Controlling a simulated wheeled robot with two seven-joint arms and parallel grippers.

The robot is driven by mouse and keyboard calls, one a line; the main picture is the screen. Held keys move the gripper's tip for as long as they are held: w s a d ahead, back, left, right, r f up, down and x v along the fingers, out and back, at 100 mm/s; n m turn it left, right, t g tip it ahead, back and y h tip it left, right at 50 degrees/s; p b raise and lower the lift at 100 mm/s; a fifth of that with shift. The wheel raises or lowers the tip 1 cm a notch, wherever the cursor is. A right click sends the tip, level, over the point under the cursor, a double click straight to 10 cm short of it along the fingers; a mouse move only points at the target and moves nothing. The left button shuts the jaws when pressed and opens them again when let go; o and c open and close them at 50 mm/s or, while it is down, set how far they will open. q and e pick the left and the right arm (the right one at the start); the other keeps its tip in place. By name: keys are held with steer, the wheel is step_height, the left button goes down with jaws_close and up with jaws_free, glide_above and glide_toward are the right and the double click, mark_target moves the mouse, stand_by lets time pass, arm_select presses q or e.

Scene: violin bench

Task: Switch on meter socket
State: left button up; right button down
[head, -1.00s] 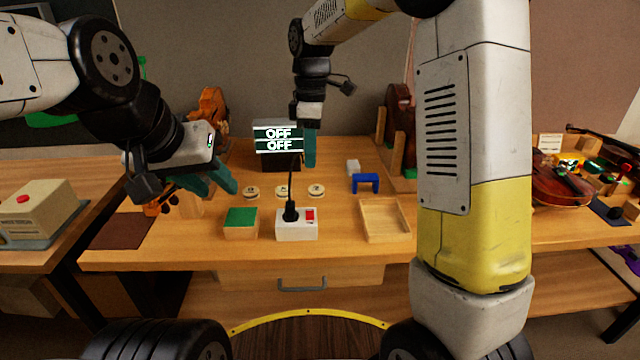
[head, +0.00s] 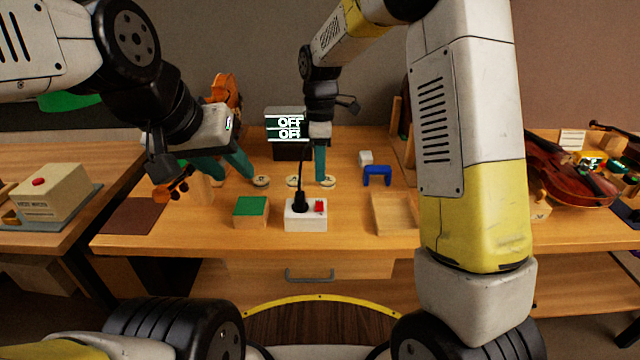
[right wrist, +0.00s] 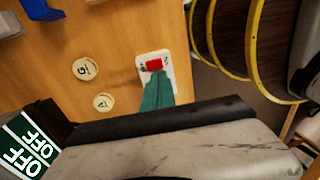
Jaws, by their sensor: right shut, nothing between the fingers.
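The white meter socket (head: 305,222) sits near the bench's front edge, with a black plug (head: 300,203) in its left part and a red switch (head: 320,207) at its right. The meter display (head: 285,112) behind reads OFF on both lines. My right gripper (head: 320,181) is shut and empty, pointing down just behind and above the switch. In the right wrist view its teal fingertips (right wrist: 157,78) overlap the edge of the red switch (right wrist: 155,65); whether they touch I cannot tell. My left gripper (head: 230,178) is open and empty at the left, above the bench.
A green-topped block (head: 251,208) stands left of the socket, an empty wooden tray (head: 396,229) to its right. Labelled discs (head: 261,181) lie behind, and a blue stand (head: 377,171) is further right. A cable rises from the plug close to my right fingers.

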mark_target(321, 206)
steer(key=f, duration=0.5)
steer(key=s+f, duration=0.1)
steer(key=f, duration=0.1)
steer(key=shift+f, duration=0.5)
steer(key=shift+s+f, duration=0.15)
steer(key=shift+f, duration=0.1)
steer(key=shift+w, duration=0.45)
steer(key=shift+w+r, duration=0.1)
steer(key=shift+w, duration=0.3)
